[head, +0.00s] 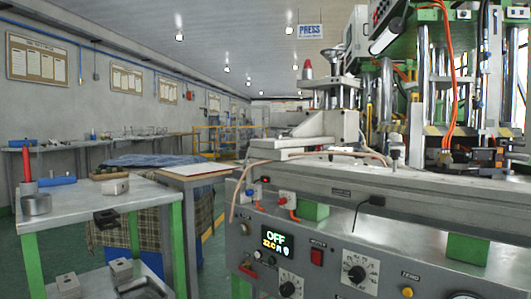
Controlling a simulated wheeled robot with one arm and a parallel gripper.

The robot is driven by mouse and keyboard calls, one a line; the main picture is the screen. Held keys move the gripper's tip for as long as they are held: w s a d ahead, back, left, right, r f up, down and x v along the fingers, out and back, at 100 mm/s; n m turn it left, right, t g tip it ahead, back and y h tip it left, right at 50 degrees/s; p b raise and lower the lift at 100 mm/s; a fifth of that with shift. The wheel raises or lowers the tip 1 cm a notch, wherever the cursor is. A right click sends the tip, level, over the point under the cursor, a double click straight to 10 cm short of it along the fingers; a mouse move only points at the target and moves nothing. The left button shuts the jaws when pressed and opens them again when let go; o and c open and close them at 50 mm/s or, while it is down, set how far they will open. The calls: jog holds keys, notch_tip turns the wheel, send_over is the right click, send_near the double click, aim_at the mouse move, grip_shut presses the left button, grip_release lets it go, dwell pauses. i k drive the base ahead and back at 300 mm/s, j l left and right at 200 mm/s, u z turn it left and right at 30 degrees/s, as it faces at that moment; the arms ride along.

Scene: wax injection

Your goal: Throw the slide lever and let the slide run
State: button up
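The wax injection press (340,270) fills the right half of the head view. A long grey slide bed (330,195) runs along its top, with a pale block (285,150) at its left end. A small black part with a thin cable (376,199) sits on the bed's front face; I cannot tell if it is the slide lever. My gripper is not in view.
A brown hose (235,200) hangs over the left edge. A workbench (75,202) with green legs holds tools at left. A walkway with yellow railings lies behind.

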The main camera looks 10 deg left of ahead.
aim_at(248, 144)
jog(key=i+j, duration=0.1)
jog(key=j, duration=0.25)
jog(key=i+j, duration=0.15)
jog(key=j, duration=0.2)
jog(key=i+j, duration=0.1)
jog(key=j, duration=0.25)
jog(key=i+j, duration=0.1)
jog(key=j, duration=0.25)
jog(key=i+j, duration=0.15)
jog(key=j, duration=0.2)
jog(key=l+z, duration=0.05)
